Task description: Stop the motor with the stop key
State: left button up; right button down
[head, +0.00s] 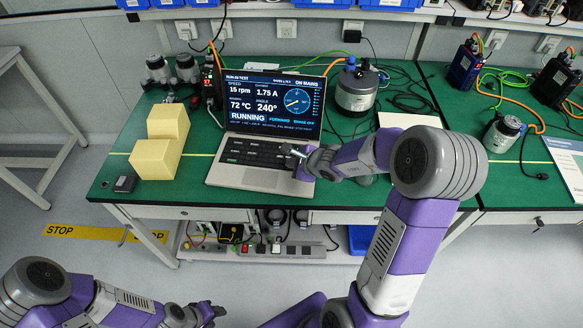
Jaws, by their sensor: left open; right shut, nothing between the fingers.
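The laptop (225,172) stands open on the green bench. Its screen (268,104) reads RUNNING, 15 rpm, 1.75 A, 72 °C and angle 240°. Its keyboard (255,152) has a few wide dark keys; their labels are too small to read, so I cannot tell which is the stop key. My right gripper (291,151) is shut and empty at the keyboard's right end; I cannot tell whether it touches a key. A round grey and black motor (356,92) stands right of the screen. My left gripper (217,309) is open, low in front of the bench.
Yellow foam blocks (155,159) stand left of the laptop, with a small dark box (125,184) in front. More actuators and cables lie along the back and on the right bench (510,180). A shelf with power strips (280,250) hangs below the bench.

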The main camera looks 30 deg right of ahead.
jog(key=shift+s+f, duration=0.25)
jog(key=shift+f, duration=0.2)
dwell(0.4)
jog(key=shift+w+r+p, duration=0.15)
jog(key=shift+r+p, duration=0.25)
jog(key=shift+r, duration=0.6)
notch_tip(320, 180, up, 5)
jog(key=p, duration=0.4)
jog(key=shift+w+p, duration=0.1)
jog(key=shift+p, duration=0.2)
